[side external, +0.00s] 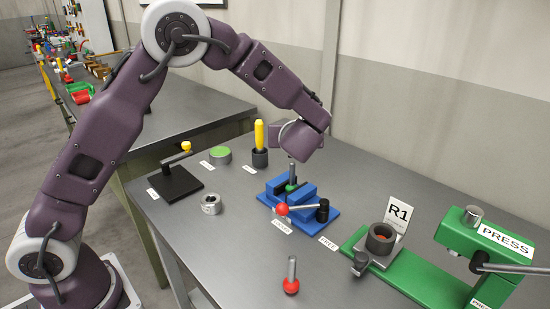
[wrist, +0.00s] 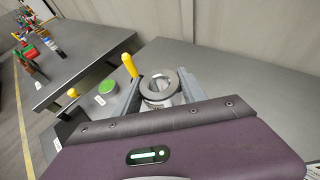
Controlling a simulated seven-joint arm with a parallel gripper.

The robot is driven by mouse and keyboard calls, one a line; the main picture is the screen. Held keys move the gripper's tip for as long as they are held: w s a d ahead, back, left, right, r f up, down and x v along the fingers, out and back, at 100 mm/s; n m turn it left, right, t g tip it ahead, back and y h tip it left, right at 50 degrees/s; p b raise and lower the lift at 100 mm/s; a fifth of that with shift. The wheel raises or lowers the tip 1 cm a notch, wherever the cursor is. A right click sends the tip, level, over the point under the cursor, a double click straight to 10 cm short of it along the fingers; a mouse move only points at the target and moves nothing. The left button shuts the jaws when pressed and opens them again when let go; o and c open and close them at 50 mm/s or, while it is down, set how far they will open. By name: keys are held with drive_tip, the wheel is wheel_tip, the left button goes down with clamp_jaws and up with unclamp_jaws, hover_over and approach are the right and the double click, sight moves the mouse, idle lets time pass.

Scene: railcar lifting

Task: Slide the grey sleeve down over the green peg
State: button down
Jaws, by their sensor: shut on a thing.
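The green peg (side external: 291,187) stands upright in the blue vise (side external: 277,196), with a plain grey shank rising from its green part. My gripper (wrist: 160,88) is shut on the grey sleeve (wrist: 152,96), a ring whose open bore faces the wrist camera between the two fingers. In the side external view my wrist is above the vise, close over the top of the shank. My purple wrist link hides the fingers and most of the sleeve there, so whether the sleeve touches the shank cannot be told.
A red-based pin (side external: 291,286) stands in front of the vise. A loose metal ring (side external: 210,209) lies to the left. A yellow peg (side external: 259,134) stands in a dark holder behind. The green press (side external: 462,232) and R1 fixture are at right. The vise has a red-knobbed lever (side external: 282,209).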

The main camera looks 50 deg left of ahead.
hover_over(292, 177)
drive_tip(key=shift+w+a+f, duration=0.15)
drive_tip(key=shift+f, duration=1.2)
drive_tip(key=shift+w+a+f, duration=0.15)
drive_tip(key=shift+f, duration=1.15)
drive_tip(key=shift+f, duration=3.9)
drive_tip(key=c, duration=0.6)
unclamp_jaws()
